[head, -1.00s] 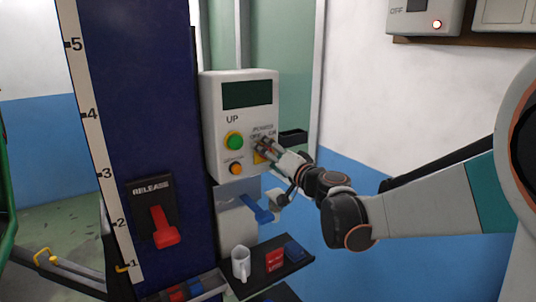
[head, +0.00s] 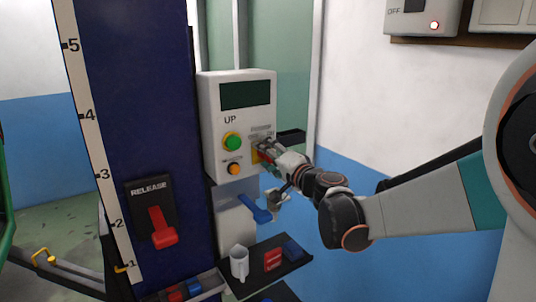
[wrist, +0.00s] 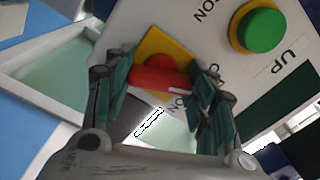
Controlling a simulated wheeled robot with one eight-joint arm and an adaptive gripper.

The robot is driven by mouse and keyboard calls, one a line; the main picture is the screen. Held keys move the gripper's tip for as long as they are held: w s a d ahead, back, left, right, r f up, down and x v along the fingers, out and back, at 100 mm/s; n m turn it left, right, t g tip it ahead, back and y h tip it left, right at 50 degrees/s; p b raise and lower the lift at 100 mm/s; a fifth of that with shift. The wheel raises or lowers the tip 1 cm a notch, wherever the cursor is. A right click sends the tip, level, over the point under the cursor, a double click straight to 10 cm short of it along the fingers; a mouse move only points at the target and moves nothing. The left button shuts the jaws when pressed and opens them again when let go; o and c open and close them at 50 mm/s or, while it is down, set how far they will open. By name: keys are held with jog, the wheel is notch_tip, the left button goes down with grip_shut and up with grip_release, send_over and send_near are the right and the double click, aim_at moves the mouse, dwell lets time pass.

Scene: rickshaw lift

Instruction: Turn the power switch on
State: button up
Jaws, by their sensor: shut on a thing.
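The power switch is a red knob (wrist: 160,77) on a yellow plate (wrist: 157,48) set in the light grey control box, seen in the wrist view. The yellow plate also shows partly in the head view (head: 256,157). My gripper (head: 264,149) is at the box's lower right, in front of the switch, and hides most of it there. In the wrist view the two dark green fingers of my gripper (wrist: 161,83) are shut on the red knob, one at each end. The printed labels beside it are partly covered.
A green UP button (head: 233,142) and an orange button (head: 234,169) are left of the switch. A red release lever (head: 163,232) is on the blue column.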

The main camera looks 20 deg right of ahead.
jog(key=m, duration=0.6)
jog(key=shift+p, duration=0.3)
jog(key=m, duration=0.6)
jog(key=shift+f+m, duration=0.1)
jog(key=shift+m, duration=0.2)
jog(key=shift+s, duration=0.1)
jog(key=o, duration=1.1)
jog(key=v, duration=0.7)
jog(key=shift+s, duration=0.2)
